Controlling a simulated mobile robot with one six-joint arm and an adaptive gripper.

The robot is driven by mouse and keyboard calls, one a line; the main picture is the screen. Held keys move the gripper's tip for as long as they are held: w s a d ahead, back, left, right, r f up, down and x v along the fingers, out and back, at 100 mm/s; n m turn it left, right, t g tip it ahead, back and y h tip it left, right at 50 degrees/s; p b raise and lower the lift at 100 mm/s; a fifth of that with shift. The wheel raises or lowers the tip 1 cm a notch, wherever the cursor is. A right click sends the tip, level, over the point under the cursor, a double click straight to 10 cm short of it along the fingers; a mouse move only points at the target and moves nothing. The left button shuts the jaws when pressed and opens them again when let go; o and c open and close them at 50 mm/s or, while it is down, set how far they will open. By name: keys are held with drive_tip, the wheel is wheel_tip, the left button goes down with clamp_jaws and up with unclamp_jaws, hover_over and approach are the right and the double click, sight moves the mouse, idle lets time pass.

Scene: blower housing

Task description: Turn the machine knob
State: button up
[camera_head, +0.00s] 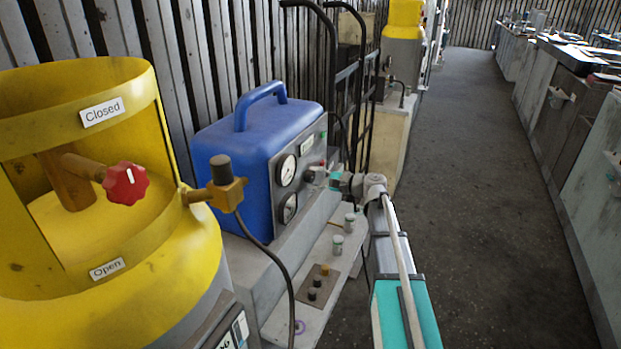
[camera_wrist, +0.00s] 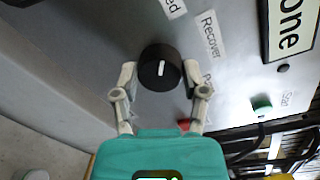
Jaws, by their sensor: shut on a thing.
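The machine is a blue box with a carry handle (camera_head: 245,165) and a grey front panel with two round gauges. Its black round knob (camera_wrist: 160,68) with a white pointer mark shows in the wrist view, on the grey panel. My gripper (camera_wrist: 160,76) is shut on this knob, one fingertip at each side. In the head view my gripper (camera_head: 324,177) is at the right part of the machine's front panel, and the knob cannot be made out there.
A "Recover" label (camera_wrist: 210,35), a red button (camera_wrist: 184,124) and a green button (camera_wrist: 262,103) are near the knob. A yellow cylinder (camera_head: 150,240) with a red valve handwheel (camera_head: 126,183) stands at left. A black hand truck (camera_head: 345,75) stands behind. The aisle floor (camera_head: 470,180) is clear.

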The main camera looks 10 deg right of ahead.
drive_tip(key=shift+d+n, duration=0.15)
drive_tip(key=shift+n, duration=0.55)
drive_tip(key=o, duration=1)
drive_tip(key=shift+o, duration=0.8)
drive_tip(key=shift+s, duration=0.1)
